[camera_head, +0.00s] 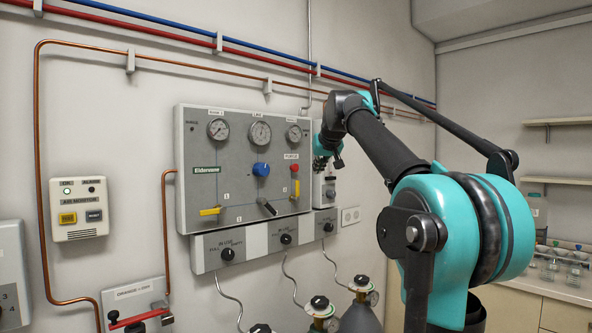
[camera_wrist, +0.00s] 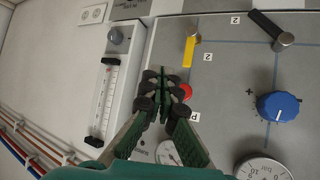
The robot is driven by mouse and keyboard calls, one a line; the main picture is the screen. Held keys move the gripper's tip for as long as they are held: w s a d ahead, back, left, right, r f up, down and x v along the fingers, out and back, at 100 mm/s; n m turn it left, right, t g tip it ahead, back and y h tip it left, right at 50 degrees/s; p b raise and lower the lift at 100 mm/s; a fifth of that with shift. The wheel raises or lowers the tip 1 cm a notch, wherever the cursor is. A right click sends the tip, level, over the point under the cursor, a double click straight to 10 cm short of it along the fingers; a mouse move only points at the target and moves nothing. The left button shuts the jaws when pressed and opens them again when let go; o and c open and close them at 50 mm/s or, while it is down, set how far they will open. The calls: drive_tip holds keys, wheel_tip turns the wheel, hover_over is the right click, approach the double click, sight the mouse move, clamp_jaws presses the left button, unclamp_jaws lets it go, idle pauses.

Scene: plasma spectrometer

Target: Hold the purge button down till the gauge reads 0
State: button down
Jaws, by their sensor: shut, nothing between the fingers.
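The red purge button (camera_head: 294,168) sits at the right of the grey gas panel (camera_head: 232,150), under a PURGE label. In the wrist view the red button (camera_wrist: 186,91) is partly covered by a finger. My gripper (camera_wrist: 162,82) is shut and empty, its tips just left of the button there; I cannot tell whether they touch it. In the head view my gripper (camera_head: 320,162) is at the panel's right edge. A small gauge (camera_head: 294,132) is above the button; the wrist view shows it partly hidden (camera_wrist: 168,153). Its reading is too small to tell.
A blue knob (camera_head: 261,169), yellow-handled valves (camera_head: 210,211) and two more gauges (camera_head: 260,133) are on the panel. A flow meter (camera_wrist: 108,88) stands beside it, close to my fingers. Gas cylinders (camera_head: 360,310) stand below.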

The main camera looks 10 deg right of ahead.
sight(295, 168)
drive_tip(key=w+a, duration=0.4)
drive_tip(key=w, duration=0.2)
drive_tip(key=shift+a, duration=0.25)
idle(1.3)
drive_tip(key=shift+w+a, duration=0.3)
drive_tip(key=shift+w, duration=0.05)
drive_tip(key=shift+w+a, duration=0.3)
drive_tip(key=shift+w, duration=0.15)
idle(1.0)
drive_tip(key=shift+s+d, duration=0.1)
idle(3.0)
drive_tip(key=shift+s+d, duration=0.45)
drive_tip(key=shift+s, duration=0.25)
drive_tip(key=shift+s+d, duration=0.1)
